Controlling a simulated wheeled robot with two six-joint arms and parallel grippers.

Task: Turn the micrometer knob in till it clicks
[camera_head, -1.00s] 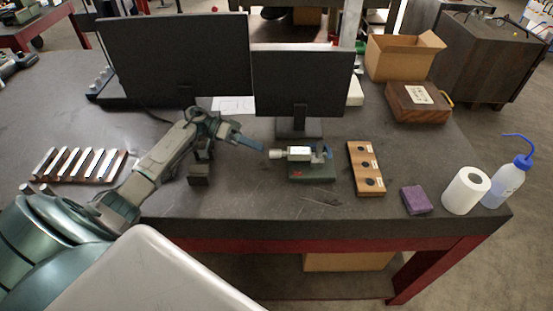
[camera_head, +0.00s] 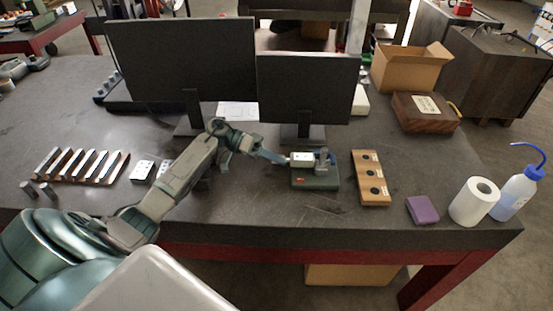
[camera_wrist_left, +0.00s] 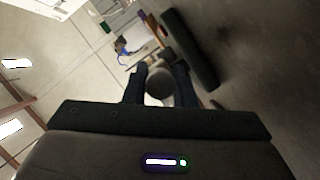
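The micrometer (camera_head: 303,158) lies level in a dark green stand (camera_head: 315,184) in front of the right monitor. My left gripper (camera_head: 277,158) is at its left end, in line with it, and its blue fingers cover the knob in the head view. In the left wrist view the round grey knob (camera_wrist_left: 159,84) sits between the two fingers, which flank it closely on both sides. I cannot tell whether both fingers touch it. My right gripper is not in view.
Right of the stand are a wooden block with dark holes (camera_head: 371,178), a purple block (camera_head: 422,209), a paper roll (camera_head: 474,201) and a wash bottle (camera_head: 516,191). Two monitors (camera_head: 183,62) stand behind. A rack of metal bars (camera_head: 82,165) lies left.

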